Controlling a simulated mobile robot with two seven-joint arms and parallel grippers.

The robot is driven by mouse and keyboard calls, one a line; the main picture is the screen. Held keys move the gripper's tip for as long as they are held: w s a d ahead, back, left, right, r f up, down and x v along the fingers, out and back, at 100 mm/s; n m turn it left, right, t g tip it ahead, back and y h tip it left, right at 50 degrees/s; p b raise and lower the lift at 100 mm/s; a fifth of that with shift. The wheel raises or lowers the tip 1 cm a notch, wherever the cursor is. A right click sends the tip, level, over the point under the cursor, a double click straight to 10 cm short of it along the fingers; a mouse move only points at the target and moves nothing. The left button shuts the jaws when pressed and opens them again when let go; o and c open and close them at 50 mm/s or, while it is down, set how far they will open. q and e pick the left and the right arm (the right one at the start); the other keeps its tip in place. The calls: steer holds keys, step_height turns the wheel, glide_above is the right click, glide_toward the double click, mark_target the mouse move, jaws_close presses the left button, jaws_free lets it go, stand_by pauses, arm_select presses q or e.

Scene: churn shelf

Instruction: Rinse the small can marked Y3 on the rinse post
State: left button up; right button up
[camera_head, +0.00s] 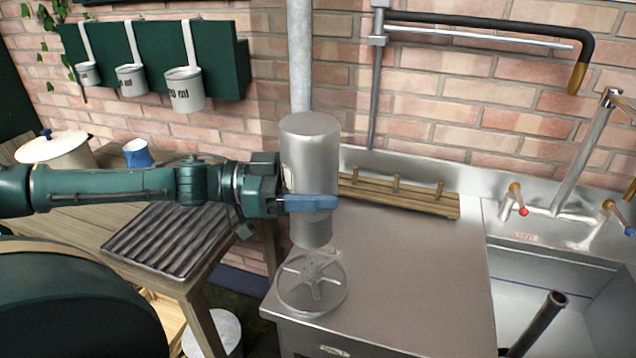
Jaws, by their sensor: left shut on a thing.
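A metal can (311,150) is held upside down, its flat base up and its narrower neck pointing down. A pale label shows at its left edge, but I cannot read its mark. My left gripper (312,203) comes in from the left and is shut around the can's lower body. The rinse post (313,284) is a round spoked disc on the steel counter's front left. The can's neck is just above its middle, with something faint, perhaps water, between them. My right gripper is not in view.
A steel sink (560,270) with taps (517,198) lies at the right. A wooden peg rack (400,193) stands at the counter's back. A ribbed drain tray (165,238), a blue jug (137,152) and a lidded pot (55,150) are left. The counter right of the post is clear.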

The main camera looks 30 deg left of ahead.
mark_target(331, 231)
arm_select(q)
step_height(331, 231, down, 9)
steer(key=b, duration=0.7)
steer(key=shift+r, duration=0.2)
steer(key=shift+f+b, duration=0.4)
steer(key=shift+f, duration=0.2)
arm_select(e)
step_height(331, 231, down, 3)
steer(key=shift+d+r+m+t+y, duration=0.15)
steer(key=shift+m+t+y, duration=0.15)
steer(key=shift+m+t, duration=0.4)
arm_select(q)
steer(key=shift+f, duration=0.4)
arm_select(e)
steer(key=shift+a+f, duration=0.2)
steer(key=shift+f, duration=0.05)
arm_select(q)
steer(key=shift+f+b, duration=0.35)
steer(key=shift+f, duration=0.05)
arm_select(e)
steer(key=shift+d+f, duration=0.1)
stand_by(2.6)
